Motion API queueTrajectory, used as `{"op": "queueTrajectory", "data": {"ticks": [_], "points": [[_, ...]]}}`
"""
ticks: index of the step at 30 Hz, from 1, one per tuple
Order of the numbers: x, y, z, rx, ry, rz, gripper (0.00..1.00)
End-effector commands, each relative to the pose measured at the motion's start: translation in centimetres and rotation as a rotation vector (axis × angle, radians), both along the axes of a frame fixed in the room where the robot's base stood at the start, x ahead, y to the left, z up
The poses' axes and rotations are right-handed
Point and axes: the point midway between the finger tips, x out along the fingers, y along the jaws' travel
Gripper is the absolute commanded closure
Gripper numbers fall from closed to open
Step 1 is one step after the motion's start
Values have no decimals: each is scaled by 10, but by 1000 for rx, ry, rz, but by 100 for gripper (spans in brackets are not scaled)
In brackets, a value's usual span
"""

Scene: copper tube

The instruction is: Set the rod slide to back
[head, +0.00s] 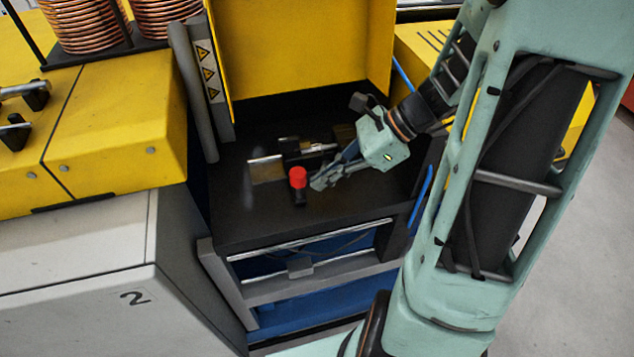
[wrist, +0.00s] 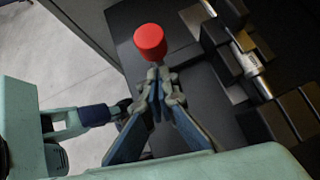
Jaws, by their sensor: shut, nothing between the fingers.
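A red knob (head: 298,177) stands on a short dark stem on the black work surface, and I take it as part of the rod slide. It also shows in the wrist view (wrist: 150,41), just beyond my fingertips. My gripper (head: 318,184) is just right of the knob, low over the surface. In the wrist view my gripper (wrist: 159,75) has its fingertips together with nothing between them. I cannot tell whether the fingertips touch the stem. A metal rod (head: 318,149) in a dark holder lies behind the knob; it also shows in the wrist view (wrist: 250,62).
The black work surface (head: 238,221) has free room at its front left. A yellow panel (head: 290,45) stands at the back. A grey post with warning signs (head: 208,75) rises at the left. Copper coils (head: 88,24) sit at the far left.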

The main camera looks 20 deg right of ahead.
Motion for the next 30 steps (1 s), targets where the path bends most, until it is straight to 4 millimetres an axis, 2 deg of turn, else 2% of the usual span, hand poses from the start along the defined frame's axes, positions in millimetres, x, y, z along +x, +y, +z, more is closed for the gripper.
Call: {"op": "queueTrajectory", "data": {"ticks": [6,18,27,30], "points": [[2,13,-12,0,0,1,100],[3,16,-13,0,-1,2,100],[2,63,-12,1,0,6,100],[2,70,-12,2,0,5,100]]}}
